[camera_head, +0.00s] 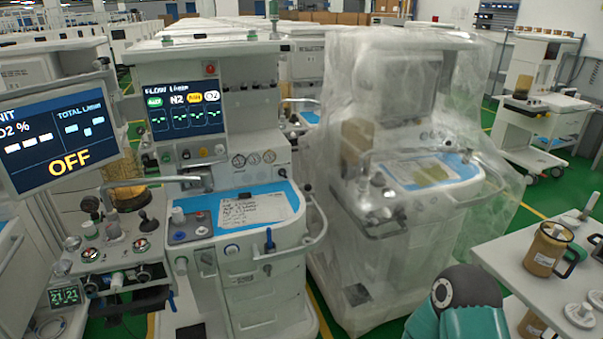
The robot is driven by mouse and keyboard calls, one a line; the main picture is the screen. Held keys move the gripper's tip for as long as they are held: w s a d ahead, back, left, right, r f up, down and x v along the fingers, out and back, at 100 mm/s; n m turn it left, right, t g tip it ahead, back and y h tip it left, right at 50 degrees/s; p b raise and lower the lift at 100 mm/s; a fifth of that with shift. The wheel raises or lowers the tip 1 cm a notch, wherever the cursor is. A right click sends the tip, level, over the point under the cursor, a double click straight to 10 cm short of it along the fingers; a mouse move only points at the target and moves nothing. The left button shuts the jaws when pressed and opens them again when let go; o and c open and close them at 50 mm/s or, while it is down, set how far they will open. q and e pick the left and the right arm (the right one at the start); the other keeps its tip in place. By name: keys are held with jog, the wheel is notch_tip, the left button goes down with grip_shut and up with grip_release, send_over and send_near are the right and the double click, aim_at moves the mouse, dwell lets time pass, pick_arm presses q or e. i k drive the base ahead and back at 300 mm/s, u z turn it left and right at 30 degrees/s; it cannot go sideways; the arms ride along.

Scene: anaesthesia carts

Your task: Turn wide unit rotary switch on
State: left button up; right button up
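A tilted screen (58,137) at the left edge shows "OFF" in yellow. Its heading is cut off and ends in "NIT". Below it is a control shelf (112,240) with several knobs and small gauges, including a dark knob (148,222). A white cart (255,282) beside it has a lit flow screen (184,109), round gauges and a worktop. Which knob is the rotary switch I cannot tell. Neither gripper shows. A teal and black part of my arm is at the bottom right.
A cart wrapped in clear plastic (345,215) stands right of the white cart. A table (520,262) at the right holds an amber canister (545,250) and white parts. Another cart (545,105) stands at the back right. Green floor (505,215) shows between them.

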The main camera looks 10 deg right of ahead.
aim_at(281, 172)
jog(key=z, duration=0.3)
jog(key=i, duration=0.9)
jog(key=u, duration=0.45)
